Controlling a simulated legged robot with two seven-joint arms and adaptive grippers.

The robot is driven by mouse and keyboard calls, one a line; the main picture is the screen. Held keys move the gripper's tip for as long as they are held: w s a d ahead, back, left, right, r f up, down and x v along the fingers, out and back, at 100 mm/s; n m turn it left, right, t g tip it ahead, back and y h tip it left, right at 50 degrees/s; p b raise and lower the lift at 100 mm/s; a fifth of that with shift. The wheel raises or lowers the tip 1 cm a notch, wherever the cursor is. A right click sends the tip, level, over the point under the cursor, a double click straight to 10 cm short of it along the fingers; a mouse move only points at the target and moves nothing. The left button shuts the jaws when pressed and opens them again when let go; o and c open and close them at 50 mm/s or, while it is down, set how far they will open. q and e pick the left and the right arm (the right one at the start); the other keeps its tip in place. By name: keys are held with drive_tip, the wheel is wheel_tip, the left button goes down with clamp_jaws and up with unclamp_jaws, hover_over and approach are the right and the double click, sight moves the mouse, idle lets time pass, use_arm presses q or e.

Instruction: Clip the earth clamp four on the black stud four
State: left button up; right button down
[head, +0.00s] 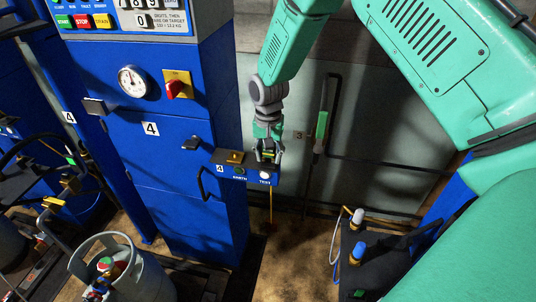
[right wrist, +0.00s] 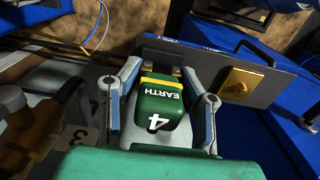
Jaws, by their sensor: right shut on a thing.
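The earth clamp four (right wrist: 158,105) is a green block with a yellow band and white "EARTH 4" lettering. My right gripper (right wrist: 162,85) is shut on it, with one finger along each side. In the head view the right gripper (head: 267,152) hangs at the right end of a small blue panel (head: 229,172) marked 4, EARTH and TEST. The clamp's front end points at the panel in the wrist view; contact there cannot be told. I cannot make out the black stud four; the clamp and fingers may hide it. My left gripper is not in view.
A brass square (right wrist: 240,84) sits on the panel beside the right finger. The blue cabinet four (head: 160,165) stands left of the panel. A green-handled lever (head: 321,130) is on the grey wall to the right. A gas cylinder (head: 130,275) stands at front left.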

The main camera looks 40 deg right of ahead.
drive_tip(key=shift+f, duration=0.3)
drive_tip(key=c, duration=1)
unclamp_jaws()
drive_tip(key=shift+r, duration=0.5)
wheel_tip(320, 180, up, 11)
drive_tip(key=shift+w+f, duration=0.1)
